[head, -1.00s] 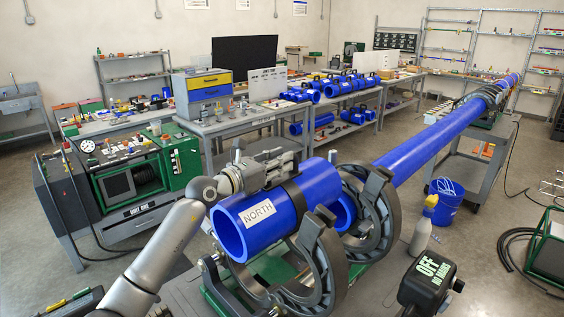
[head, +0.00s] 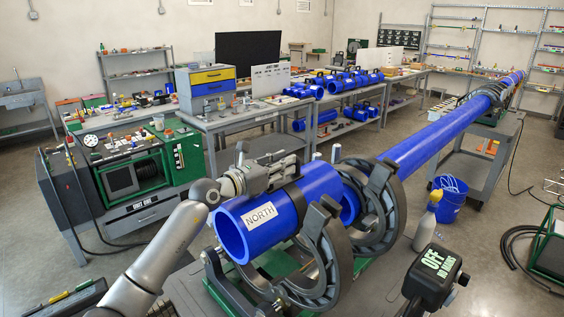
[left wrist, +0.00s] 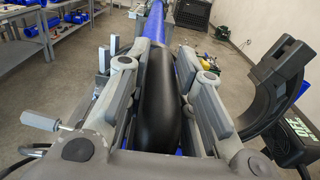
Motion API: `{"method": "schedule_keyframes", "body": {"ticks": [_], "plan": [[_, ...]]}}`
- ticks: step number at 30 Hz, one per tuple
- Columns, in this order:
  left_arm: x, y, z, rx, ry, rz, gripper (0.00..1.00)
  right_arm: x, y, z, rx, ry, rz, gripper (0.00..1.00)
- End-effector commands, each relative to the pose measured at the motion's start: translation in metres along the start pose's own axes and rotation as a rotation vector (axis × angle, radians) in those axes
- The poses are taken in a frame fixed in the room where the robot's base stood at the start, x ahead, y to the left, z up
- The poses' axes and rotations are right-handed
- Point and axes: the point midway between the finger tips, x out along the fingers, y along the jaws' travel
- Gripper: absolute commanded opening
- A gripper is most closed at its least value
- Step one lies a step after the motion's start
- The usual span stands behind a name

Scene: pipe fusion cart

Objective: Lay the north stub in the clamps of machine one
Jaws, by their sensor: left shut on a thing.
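The north stub (head: 238,238), a short blue pipe with a white NORTH label, lies level over the near side of machine one (head: 222,294). My left gripper (head: 284,172) is shut on the black handle (left wrist: 160,97) on top of the stub. The handle fills the gap between the fingers in the left wrist view. The grey clamps stand with upper halves swung open: a near clamp (head: 322,270) and a farther clamp (head: 385,212). The near clamp partly hides the stub's far end, so I cannot tell whether the stub touches the clamp seats. My right gripper is out of view.
A long blue pipe (head: 430,143) runs from beyond the clamps to the back right. A black OFF box (head: 436,272) and a spray bottle (head: 426,222) stand right of the clamps. A blue bucket (head: 447,205) and a bench (head: 225,122) are behind.

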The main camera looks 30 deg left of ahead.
Motion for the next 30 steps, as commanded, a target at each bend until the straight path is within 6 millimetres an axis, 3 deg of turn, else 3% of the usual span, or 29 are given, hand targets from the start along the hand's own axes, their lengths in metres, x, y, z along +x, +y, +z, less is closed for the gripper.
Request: {"method": "schedule_keyframes", "body": {"ticks": [30], "plan": [[0.002,0.000,-0.100,0.001,-0.012,0.002,0.00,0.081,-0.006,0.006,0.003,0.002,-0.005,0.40]]}}
